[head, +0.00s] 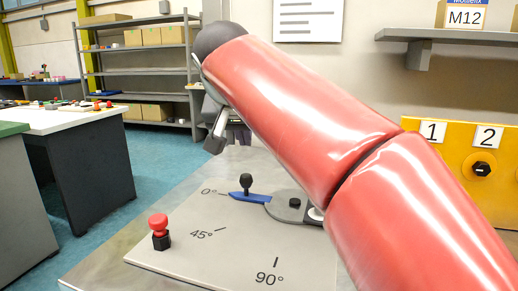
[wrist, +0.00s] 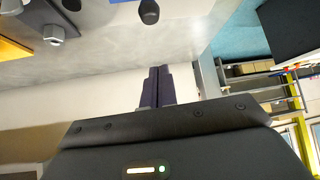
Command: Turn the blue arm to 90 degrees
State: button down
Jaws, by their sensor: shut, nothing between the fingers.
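The blue arm (head: 255,198) lies on a grey plate (head: 215,255) in the head view. Its pointed end is at the 0° mark, and a black knob (head: 246,181) stands up from it. Its right end meets a round grey hub (head: 290,208), partly hidden by my red arm. The 45° and 90° marks are on the plate's front part. My gripper (head: 214,138) is above and behind the blue arm, apart from it. In the wrist view the two dark fingers (wrist: 157,72) are together and empty.
A red button (head: 158,225) on a black base stands at the plate's left. A dark rounded knob (wrist: 148,12) shows at the wrist view's top. A wall shelf (head: 450,35) hangs upper right.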

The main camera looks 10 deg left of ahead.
jog(key=x, duration=0.8)
jog(key=shift+f, duration=0.2)
jog(key=shift+f+b, duration=0.4)
jog(key=shift+f, duration=0.2)
jog(key=shift+s+f+b, duration=0.15)
jog(key=shift+s+b, duration=0.7)
jog(key=shift+s, duration=0.4)
jog(key=shift+s+d, duration=0.1)
jog(key=shift+s, duration=0.35)
jog(key=shift+s, duration=0.15)
